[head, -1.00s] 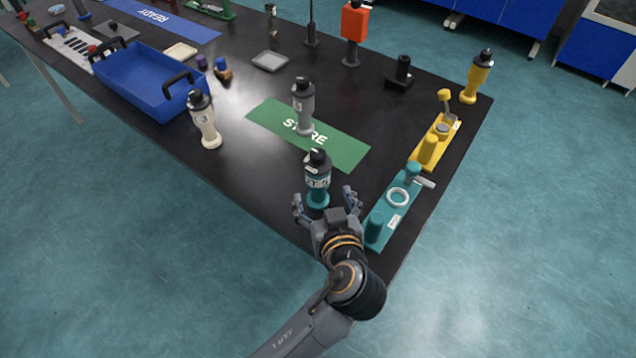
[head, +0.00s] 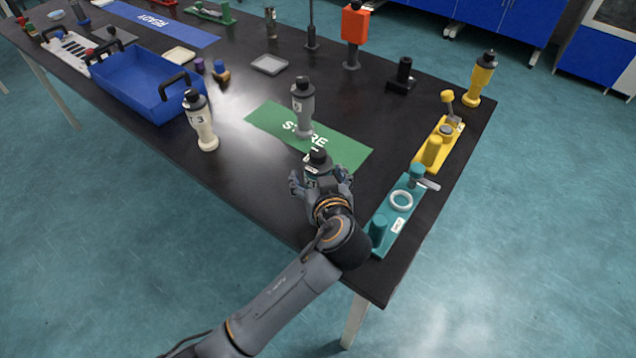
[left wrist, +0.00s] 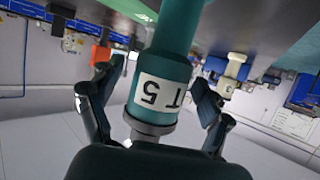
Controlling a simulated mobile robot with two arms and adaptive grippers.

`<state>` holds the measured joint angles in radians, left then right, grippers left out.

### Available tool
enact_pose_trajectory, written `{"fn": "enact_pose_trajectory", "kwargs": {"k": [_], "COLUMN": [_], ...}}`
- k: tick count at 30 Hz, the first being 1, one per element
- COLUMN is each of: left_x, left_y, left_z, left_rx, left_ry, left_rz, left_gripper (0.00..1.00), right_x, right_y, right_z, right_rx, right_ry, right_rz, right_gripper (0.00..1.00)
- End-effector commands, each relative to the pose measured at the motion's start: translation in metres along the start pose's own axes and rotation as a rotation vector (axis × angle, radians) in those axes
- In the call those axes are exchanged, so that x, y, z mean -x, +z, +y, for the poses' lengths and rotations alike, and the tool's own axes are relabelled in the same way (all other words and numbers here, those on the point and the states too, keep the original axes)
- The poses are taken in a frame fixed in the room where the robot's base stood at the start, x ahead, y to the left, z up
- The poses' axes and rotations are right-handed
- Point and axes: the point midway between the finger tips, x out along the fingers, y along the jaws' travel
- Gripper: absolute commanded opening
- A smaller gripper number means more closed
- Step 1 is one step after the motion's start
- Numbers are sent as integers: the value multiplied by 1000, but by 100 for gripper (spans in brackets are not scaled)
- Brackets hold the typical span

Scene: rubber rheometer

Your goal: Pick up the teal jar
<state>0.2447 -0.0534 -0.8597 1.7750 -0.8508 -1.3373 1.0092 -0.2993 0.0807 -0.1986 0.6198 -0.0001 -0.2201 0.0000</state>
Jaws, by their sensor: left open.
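The teal jar (head: 318,165) stands upright near the front edge of the black table, its black cap and white label showing above my gripper. My left gripper (head: 320,178) is around the jar with a finger on each side. In the left wrist view the jar (left wrist: 165,88) appears upside down with a label reading T 5, between the open fingers of the left gripper (left wrist: 155,108). Gaps show between the fingers and the jar. The jar's lower part is hidden by the gripper in the head view. My right gripper is not in view.
The green STORE mat (head: 345,150) lies just behind, with a grey jar (head: 303,105) on it. A cream jar (head: 203,125) stands to the left. A teal fixture (head: 395,215) lies close on the right, and a yellow fixture (head: 438,145) behind it. A blue bin (head: 130,80) is farther left.

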Motion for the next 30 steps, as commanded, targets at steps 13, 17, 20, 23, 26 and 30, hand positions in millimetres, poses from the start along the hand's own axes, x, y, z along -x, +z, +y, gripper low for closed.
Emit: {"fn": "enact_pose_trajectory", "kwargs": {"k": [13, 17, 20, 23, 26, 30], "left_x": [0, 1, 2, 4, 9, 22], "left_y": [0, -1, -3, -10, -20, -40], "left_z": [0, 0, 0, 0, 0, -3], "left_rx": [0, 0, 1, 1, 4, 2], "left_ry": [0, 0, 0, 0, 0, 0], "left_rz": [1, 1, 1, 1, 0, -1], "left_gripper": [14, 14, 14, 14, 14, 14], "right_x": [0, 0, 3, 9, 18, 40], "right_y": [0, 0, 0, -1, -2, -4], "right_z": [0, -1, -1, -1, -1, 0], "right_rx": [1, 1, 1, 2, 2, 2], "right_ry": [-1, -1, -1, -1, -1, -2], "right_rz": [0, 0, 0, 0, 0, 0], "right_gripper": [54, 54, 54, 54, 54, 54]}}
